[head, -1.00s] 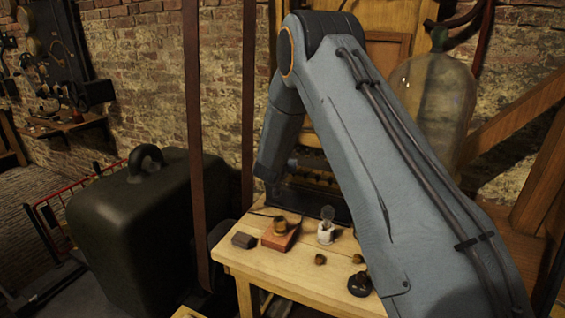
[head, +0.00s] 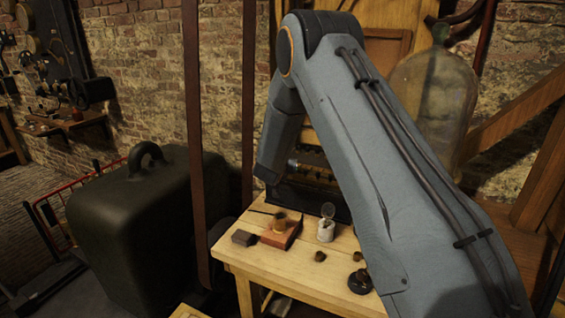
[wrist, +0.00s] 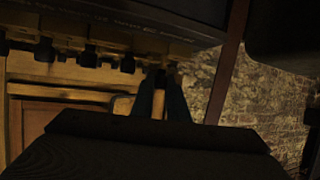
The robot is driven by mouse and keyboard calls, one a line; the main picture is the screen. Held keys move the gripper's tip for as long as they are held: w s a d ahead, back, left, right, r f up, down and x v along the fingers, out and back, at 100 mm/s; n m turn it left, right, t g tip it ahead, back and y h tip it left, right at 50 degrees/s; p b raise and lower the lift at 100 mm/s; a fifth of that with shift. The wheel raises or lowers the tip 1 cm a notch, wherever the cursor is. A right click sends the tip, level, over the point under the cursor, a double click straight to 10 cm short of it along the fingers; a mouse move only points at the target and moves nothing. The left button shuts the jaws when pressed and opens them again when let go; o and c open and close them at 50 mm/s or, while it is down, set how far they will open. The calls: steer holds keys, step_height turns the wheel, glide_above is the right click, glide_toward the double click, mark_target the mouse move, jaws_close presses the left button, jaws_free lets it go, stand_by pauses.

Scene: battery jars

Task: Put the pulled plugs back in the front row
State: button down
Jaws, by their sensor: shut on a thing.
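In the wrist view my gripper (wrist: 160,92) is shut on a narrow tan-brown piece (wrist: 158,104), which looks like a plug; its far end is hard to make out. Dark knob-like plugs (wrist: 90,55) line a dark row at the upper left of that view. In the head view two small brown plugs, a left one (head: 319,256) and a right one (head: 357,256), stand apart on the wooden table. The dark battery rack (head: 300,198) is at the back of the table, largely hidden by my arm. My gripper's fingers are not clear in the head view.
On the table (head: 262,262) are a dark block (head: 244,238), a reddish box (head: 278,240) with a brass cup (head: 280,222), a white jar (head: 326,232) and a round black thing (head: 360,283). A big glass bottle (head: 440,95) stands at the back right. A strap hangs left of the table.

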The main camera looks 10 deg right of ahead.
steer(key=shift+f+b, duration=0.4)
steer(key=shift+f, duration=0.35)
stand_by(0.8)
steer(key=c, duration=1.6)
jaws_free()
steer(key=shift+c, duration=0.2)
steer(key=shift+s, duration=0.1)
steer(key=s+a+r+n+g+y+b, duration=0.1)
steer(key=s+a+g+y, duration=0.1)
steer(key=s, duration=0.9)
steer(key=s+a+r+n+g+y+b, duration=0.1)
steer(key=s+a+r+n+g+y, duration=0.15)
steer(key=s, duration=0.85)
steer(key=s+d+f+g, duration=0.1)
steer(key=s+d+g, duration=0.1)
steer(key=s, duration=1.1)
steer(key=s+d+f+g, duration=0.1)
steer(key=s+g, duration=0.4)
steer(key=s, duration=0.8)
steer(key=shift+s+d+n, duration=0.25)
steer(key=shift+d+n, duration=0.1)
steer(key=shift+d, duration=0.45)
